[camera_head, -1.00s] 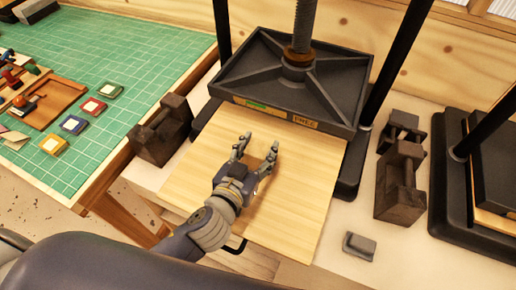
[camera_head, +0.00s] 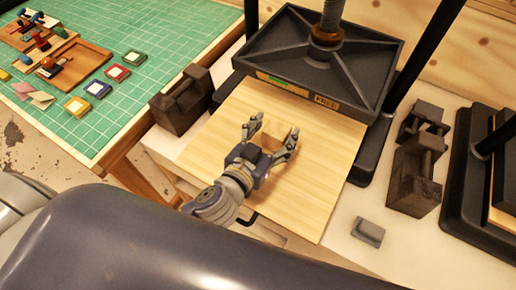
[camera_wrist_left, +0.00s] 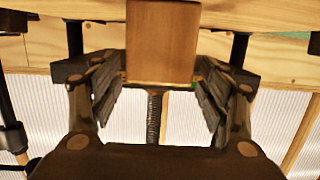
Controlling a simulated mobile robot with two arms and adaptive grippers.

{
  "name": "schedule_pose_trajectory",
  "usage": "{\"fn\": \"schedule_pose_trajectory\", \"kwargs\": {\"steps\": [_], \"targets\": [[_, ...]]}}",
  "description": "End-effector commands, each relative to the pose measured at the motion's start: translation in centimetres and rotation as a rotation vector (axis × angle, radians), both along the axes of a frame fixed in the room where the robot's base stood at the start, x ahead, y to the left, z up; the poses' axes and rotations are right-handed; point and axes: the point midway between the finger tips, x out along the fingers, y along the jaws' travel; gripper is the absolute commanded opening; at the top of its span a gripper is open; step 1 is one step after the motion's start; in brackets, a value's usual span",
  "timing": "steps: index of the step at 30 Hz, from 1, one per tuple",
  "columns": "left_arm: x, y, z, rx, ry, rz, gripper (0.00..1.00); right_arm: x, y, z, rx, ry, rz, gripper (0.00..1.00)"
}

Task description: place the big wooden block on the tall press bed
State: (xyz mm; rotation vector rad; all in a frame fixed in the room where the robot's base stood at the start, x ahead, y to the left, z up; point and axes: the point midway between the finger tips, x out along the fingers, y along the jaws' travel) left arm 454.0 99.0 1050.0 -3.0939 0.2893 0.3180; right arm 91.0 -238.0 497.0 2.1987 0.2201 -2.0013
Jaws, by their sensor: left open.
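A wooden block (camera_head: 274,135) with a brown face stands on a pale wooden board at the tall press, between the fingers of my left gripper (camera_head: 273,127). In the left wrist view, which is upside down, the block (camera_wrist_left: 162,42) touches the pale wood surface. A gap shows between it and the spread fingers (camera_wrist_left: 160,90) on each side. My left gripper is open and partly hides the block in the head view. The pale board (camera_head: 310,205) reaches out in front of the black platen (camera_head: 320,60), which is raised above it. My right gripper is not in view.
Dark weights stand left (camera_head: 182,100) and right (camera_head: 415,175) of the board. A small grey block (camera_head: 368,232) lies on the white bench at the right front. A second black press (camera_head: 480,190) is at the right edge. A green mat (camera_head: 120,40) with small items lies left.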

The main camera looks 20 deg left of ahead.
Motion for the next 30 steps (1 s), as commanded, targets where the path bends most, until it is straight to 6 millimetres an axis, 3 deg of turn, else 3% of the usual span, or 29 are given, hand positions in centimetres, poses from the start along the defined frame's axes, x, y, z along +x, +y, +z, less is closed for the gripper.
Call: {"fn": "schedule_pose_trajectory", "kwargs": {"steps": [13,15,22,30], "targets": [[-7.0,1.3,1.2,-0.001,0.002,0.0,0.69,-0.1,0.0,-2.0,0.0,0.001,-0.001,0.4],[-7.7,1.5,1.6,-0.001,0.003,0.002,0.69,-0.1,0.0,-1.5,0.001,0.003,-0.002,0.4],[-9.3,1.8,2.0,-0.001,0.0,0.001,0.69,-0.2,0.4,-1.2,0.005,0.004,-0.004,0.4],[-9.7,1.9,2.1,0.001,-0.001,0.001,0.69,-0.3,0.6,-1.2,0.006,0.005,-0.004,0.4]]}}
